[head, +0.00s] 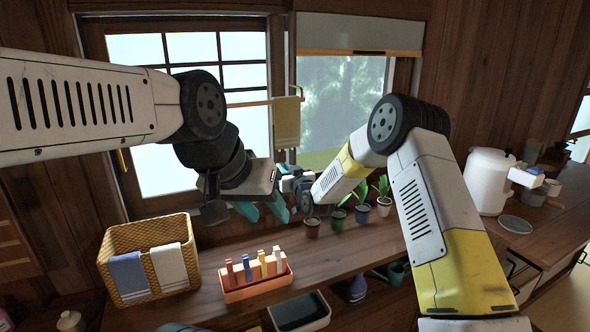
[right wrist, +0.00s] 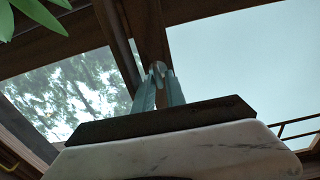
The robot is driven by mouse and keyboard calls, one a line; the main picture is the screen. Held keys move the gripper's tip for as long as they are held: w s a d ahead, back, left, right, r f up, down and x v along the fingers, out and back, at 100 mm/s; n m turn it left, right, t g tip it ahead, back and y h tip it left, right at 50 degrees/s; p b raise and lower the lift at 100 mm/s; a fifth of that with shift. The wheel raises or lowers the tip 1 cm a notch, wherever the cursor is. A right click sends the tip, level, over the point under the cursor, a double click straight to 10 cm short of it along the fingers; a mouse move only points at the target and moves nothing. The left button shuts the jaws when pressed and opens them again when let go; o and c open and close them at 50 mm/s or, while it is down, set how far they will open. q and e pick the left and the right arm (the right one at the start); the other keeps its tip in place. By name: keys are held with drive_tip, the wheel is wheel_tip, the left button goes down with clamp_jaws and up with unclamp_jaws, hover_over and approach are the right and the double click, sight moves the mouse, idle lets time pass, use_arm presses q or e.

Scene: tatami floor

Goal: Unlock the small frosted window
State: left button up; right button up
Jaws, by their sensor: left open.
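The window with pale, frosted-looking panes (head: 145,165) and dark bars stands at the left in the head view. Its dark frame post meets a second window with trees behind it. My right gripper (head: 283,169) reaches to this post. In the right wrist view its teal fingers (right wrist: 158,90) stand close together, with a small light latch piece (right wrist: 158,68) between their tips; it looks shut on this piece. The latch is too small to make out in the head view. My left gripper (head: 262,210) is open and empty, its fingers apart, above the counter below the window.
A wicker basket (head: 118,240) with towels and an orange tray (head: 240,293) with colored pegs stand on the counter. Small potted plants (head: 338,218) stand close to my right forearm. A yellow towel (head: 287,123) hangs near the post. A white pot (head: 487,180) is at the right.

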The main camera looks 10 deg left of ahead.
drive_tip(key=s+d+r+g+h, duration=0.1)
drive_tip(key=s+d+r, duration=0.3)
drive_tip(key=d, duration=0.4)
drive_tip(key=s+d+r+g+h, duration=0.1)
drive_tip(key=s+d+r+h, duration=0.2)
drive_tip(key=s+d, duration=0.4)
drive_tip(key=s+d+r+g+h, duration=0.1)
drive_tip(key=s+d+r, duration=0.4)
drive_tip(key=d, duration=0.4)
drive_tip(key=shift+s+d+r+g+h, duration=0.25)
drive_tip(key=shift+s+d+g+h, duration=0.15)
